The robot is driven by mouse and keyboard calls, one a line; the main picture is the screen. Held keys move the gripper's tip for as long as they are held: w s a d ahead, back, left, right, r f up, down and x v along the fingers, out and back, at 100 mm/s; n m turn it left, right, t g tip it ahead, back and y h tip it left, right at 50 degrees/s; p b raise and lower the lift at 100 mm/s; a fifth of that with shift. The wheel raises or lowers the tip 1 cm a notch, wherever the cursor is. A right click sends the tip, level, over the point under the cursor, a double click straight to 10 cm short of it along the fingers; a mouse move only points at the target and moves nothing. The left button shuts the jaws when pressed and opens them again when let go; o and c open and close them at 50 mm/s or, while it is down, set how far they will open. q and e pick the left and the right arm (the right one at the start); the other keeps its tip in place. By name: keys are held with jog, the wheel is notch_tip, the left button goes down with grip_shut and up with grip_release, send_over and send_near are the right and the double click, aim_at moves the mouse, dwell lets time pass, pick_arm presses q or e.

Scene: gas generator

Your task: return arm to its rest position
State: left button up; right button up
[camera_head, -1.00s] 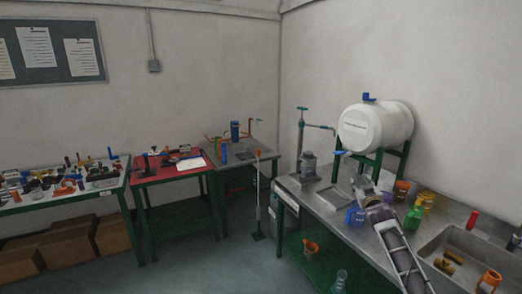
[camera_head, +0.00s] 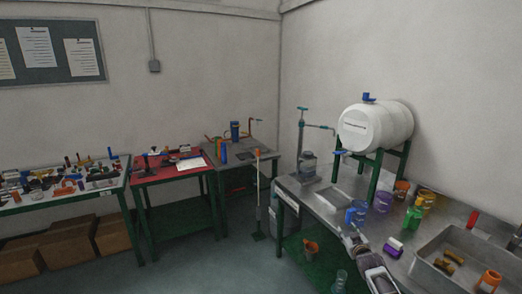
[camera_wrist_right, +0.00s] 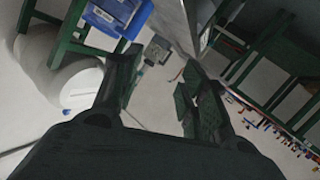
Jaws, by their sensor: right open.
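My right gripper (camera_head: 352,238) is low at the front edge of the steel workbench (camera_head: 325,203), with its forearm coming in from the bottom. In the right wrist view the two dark fingers of my right gripper (camera_wrist_right: 165,88) stand apart with nothing between them. That view is tilted and shows a white rounded shape, a blue container, green legs and floor beyond the fingers. My left gripper is in neither view.
A white tank (camera_head: 375,127) stands on a green frame above the workbench. A blue bottle (camera_head: 350,215), a purple-and-white item (camera_head: 393,247), a green bottle (camera_head: 412,218) and a sink (camera_head: 450,268) are near my arm. The floor (camera_head: 215,262) to the left is clear.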

jog(key=s+a+f+g, duration=0.2)
jog(key=s+f, duration=0.7)
jog(key=f, duration=0.4)
jog(key=s+a+f+g, duration=0.1)
jog(key=s+f+g, duration=0.2)
jog(key=s+f, duration=0.85)
jog(key=s+a+f+g, duration=0.2)
jog(key=s+f, duration=0.6)
jog(key=f, duration=0.6)
jog(key=s+a+f+g, duration=0.2)
jog(key=s+f, duration=0.4)
jog(key=s, duration=0.8)
jog(key=s+a+f+g, duration=0.2)
jog(key=s+f, duration=0.4)
jog(key=s, duration=0.9)
jog(key=s+a+f+g+y, duration=0.1)
jog(key=s+f, duration=0.4)
jog(key=s, duration=1)
jog(key=shift+s+a+f+m+g, duration=0.35)
jog(key=shift+a+g, duration=0.35)
jog(key=shift+g, duration=0.5)
